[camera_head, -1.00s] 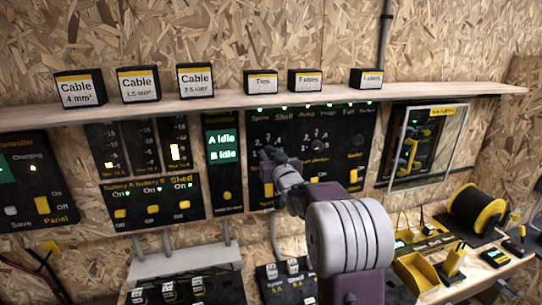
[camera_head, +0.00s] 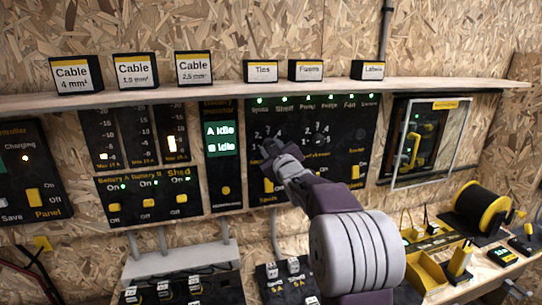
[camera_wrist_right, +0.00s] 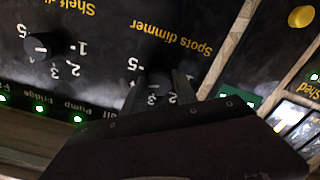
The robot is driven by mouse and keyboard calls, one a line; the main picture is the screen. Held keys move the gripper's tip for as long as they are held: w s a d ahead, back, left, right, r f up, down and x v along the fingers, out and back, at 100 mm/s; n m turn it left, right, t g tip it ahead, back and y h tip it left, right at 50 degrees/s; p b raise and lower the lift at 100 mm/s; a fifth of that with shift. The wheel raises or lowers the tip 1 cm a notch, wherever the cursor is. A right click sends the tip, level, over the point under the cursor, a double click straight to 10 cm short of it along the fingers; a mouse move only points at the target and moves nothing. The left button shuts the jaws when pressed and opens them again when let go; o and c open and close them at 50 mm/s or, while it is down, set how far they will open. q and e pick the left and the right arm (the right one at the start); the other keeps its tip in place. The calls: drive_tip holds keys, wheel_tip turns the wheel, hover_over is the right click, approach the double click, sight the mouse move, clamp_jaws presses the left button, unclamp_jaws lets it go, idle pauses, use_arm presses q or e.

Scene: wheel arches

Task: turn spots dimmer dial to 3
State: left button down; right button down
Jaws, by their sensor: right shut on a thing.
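The spots dimmer dial (camera_wrist_right: 156,85) is a small dark knob on the black panel, under the upside-down "Spots dimmer" label (camera_wrist_right: 171,38) in the right wrist view. My right gripper (camera_wrist_right: 158,92) is shut on it, one finger on each side. In the head view my right gripper (camera_head: 269,147) reaches the panel's upper left part and covers the dial. Parts of the number scale show around the dial, but the fingers hide some of it. I cannot read for sure which number the dial points to. My left gripper is not in view.
The similar shelf dimmer dial (camera_wrist_right: 40,46) sits beside it, with green lights (camera_wrist_right: 40,108) along the panel edge. A wooden shelf (camera_head: 230,88) with labelled boxes runs above. A hinged clear cover (camera_head: 433,145) stands to the right; a cable spool (camera_head: 480,208) sits below it.

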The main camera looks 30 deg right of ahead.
drive_tip(key=shift+n+b, duration=2.95)
drive_tip(key=shift+n, duration=3.95)
drive_tip(key=c, duration=1)
unclamp_jaws()
drive_tip(key=shift+o, duration=0.2)
drive_tip(key=shift+r, duration=0.1)
